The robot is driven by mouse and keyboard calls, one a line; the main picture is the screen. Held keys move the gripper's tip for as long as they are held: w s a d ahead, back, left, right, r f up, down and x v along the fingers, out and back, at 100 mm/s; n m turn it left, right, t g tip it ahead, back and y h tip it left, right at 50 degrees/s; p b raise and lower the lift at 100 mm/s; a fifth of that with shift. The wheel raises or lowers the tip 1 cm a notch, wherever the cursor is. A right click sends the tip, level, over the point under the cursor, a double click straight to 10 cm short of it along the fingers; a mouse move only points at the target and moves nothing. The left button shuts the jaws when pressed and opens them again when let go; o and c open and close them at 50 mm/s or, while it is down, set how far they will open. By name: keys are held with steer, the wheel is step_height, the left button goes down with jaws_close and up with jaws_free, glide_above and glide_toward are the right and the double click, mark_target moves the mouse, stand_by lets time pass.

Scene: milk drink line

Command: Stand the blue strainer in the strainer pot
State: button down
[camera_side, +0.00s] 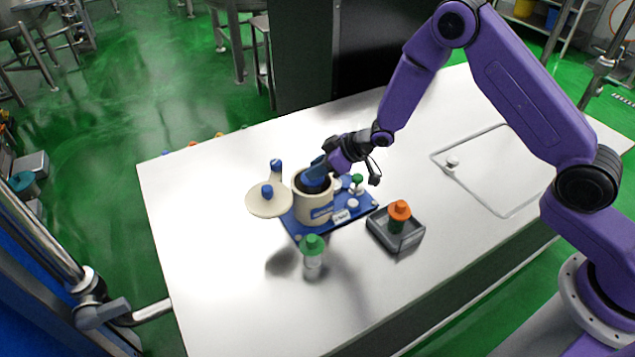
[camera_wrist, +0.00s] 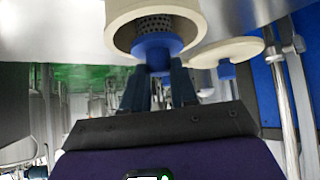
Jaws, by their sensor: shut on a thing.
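In the wrist view the pot's cream rim (camera_wrist: 118,14) surrounds the strainer's dark perforated basket, and the blue end (camera_wrist: 157,46) of the strainer faces my fingers. My gripper (camera_wrist: 160,85) is shut on the strainer's blue end. In the side view my gripper (camera_side: 328,165) reaches in from the right. The pot hides the strainer's lower end.
A cream lid (camera_side: 268,201) with a blue knob lies left of the pot. A green-capped bottle (camera_side: 312,260) stands in front. A grey bin (camera_side: 397,238) holds an orange-capped bottle (camera_side: 399,212). Small capped items (camera_side: 356,184) sit right of the pot. The table's front left is clear.

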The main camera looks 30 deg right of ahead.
mark_target(319, 180)
steer(key=shift+f, duration=2.2)
steer(key=shift+f, duration=0.15)
steer(key=c, duration=1.2)
jaws_free()
steer(key=shift+o, duration=0.2)
steer(key=shift+r, duration=0.25)
steer(key=v, duration=1.1)
steer(key=shift+s+d+r, duration=0.2)
steer(key=shift+s+r, duration=0.05)
steer(key=shift+s, duration=0.05)
steer(key=shift+s+r, duration=0.1)
